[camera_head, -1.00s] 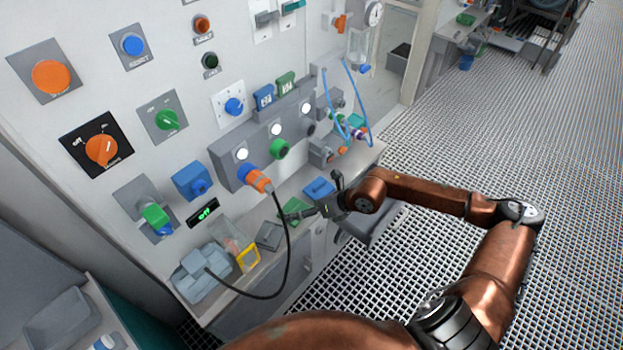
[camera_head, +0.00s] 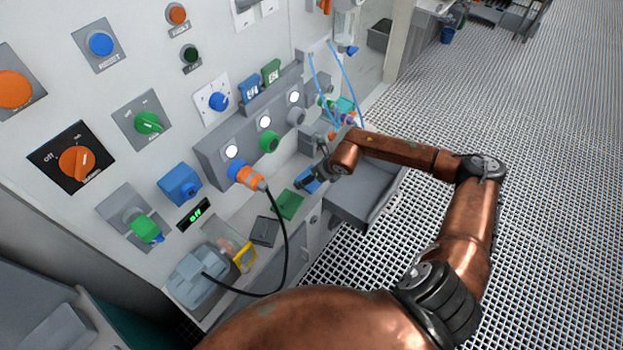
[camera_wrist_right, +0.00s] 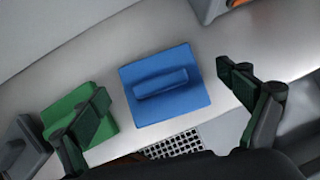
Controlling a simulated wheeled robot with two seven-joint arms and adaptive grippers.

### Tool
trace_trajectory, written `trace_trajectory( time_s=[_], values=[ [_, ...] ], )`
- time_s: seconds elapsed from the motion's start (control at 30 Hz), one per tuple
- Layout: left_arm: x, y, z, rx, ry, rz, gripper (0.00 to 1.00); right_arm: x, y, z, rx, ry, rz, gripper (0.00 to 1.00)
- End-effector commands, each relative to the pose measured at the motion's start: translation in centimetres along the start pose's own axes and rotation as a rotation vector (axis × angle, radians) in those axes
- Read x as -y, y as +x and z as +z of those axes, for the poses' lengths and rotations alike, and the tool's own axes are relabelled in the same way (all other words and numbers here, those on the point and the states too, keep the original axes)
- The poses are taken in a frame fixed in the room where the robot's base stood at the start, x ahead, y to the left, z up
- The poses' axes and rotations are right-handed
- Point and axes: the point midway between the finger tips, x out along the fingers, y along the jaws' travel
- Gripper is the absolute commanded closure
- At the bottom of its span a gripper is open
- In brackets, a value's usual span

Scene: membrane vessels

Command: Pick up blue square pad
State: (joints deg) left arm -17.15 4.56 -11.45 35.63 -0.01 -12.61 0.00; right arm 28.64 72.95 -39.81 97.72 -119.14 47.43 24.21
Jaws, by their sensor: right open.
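The blue square pad (camera_wrist_right: 163,107) lies flat on the light shelf in the right wrist view, with a raised bar-shaped handle across its middle. It also shows in the head view (camera_head: 306,180), partly covered by my right gripper. My right gripper (camera_wrist_right: 168,92) is open and empty, its fingers to the left and right of the pad and apart from it. In the head view my right gripper (camera_head: 314,184) is over the pad. The left finger overlaps a green pad in the wrist view. My left gripper is not in view.
A green square pad (camera_head: 289,205) and a dark grey one (camera_head: 265,231) lie in line along the shelf. A black cable (camera_head: 287,250) loops from the orange plug (camera_head: 247,175) across the shelf. The panel wall rises behind, and a grey open drawer (camera_head: 362,195) sits in front.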

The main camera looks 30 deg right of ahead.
Motion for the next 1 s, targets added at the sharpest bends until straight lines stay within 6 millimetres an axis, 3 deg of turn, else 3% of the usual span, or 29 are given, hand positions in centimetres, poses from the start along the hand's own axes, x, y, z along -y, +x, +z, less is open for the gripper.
trace_trajectory(
  time_s=[0.1, 0.27, 0.57, 0.9, 1.0],
  values=[
    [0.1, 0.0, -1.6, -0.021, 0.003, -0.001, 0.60, 0.0, 0.3, 0.1, 0.001, 0.000, 0.000, 0.06],
    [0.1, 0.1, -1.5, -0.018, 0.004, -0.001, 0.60, 0.0, 0.2, 0.0, 0.001, 0.000, 0.001, 0.07],
    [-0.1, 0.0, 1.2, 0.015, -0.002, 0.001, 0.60, 0.0, 0.2, 0.0, 0.001, 0.000, 0.001, 0.28],
    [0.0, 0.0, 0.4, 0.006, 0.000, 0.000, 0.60, 0.0, 0.2, 0.0, 0.001, 0.000, 0.001, 0.51],
    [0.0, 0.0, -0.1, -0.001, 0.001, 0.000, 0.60, 0.0, 0.2, 0.1, 0.001, 0.000, 0.001, 0.52]
  ],
)
